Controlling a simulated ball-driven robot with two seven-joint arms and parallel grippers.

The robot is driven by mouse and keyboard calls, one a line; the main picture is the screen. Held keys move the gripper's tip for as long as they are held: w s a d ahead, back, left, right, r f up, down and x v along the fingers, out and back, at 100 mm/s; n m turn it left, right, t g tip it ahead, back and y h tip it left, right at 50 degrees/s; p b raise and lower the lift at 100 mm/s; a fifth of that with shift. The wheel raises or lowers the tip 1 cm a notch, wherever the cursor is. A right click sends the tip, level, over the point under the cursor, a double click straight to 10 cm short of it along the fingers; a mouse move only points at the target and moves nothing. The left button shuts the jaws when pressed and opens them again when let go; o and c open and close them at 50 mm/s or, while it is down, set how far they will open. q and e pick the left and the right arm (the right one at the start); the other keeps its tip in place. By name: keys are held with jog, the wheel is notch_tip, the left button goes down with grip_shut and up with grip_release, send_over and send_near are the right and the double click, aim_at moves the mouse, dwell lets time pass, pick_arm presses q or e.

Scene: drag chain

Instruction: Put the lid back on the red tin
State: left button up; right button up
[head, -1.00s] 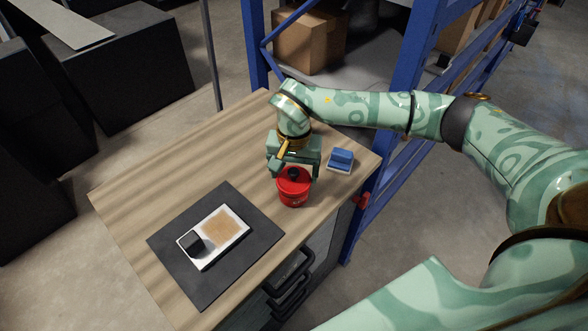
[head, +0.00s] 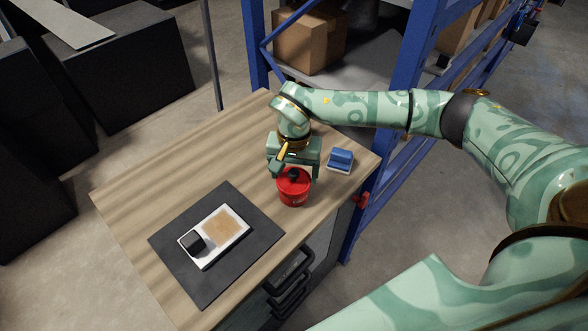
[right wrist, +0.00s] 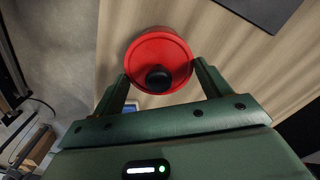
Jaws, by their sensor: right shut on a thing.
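The red tin (head: 293,198) stands upright on the wooden table near its right edge. The red lid (head: 291,184) with a black knob (head: 293,174) is at the tin's mouth. My right gripper (head: 296,173) comes from above with one finger on each side of the lid and is shut on it. In the right wrist view the round lid (right wrist: 150,48) and its knob (right wrist: 158,78) sit between the fingertips. The lid hides the tin's opening, and I cannot tell whether it is fully seated. My left gripper is not in view.
A blue block-like thing on a pale base (head: 340,159) stands just right of the gripper. A dark mat (head: 265,233) holds a white tray (head: 208,258) with a tan panel and black block. The wooden table (head: 190,165) is clear at left and back. A blue rack (head: 385,130) stands beyond the right edge.

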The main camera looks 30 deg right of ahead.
dwell(0.7)
jog(key=o, duration=1)
jog(key=shift+r, duration=0.1)
jog(key=shift+r+p, duration=3.25)
jog(key=shift+r, duration=0.2)
jog(key=shift+c, duration=0.3)
grip_shut()
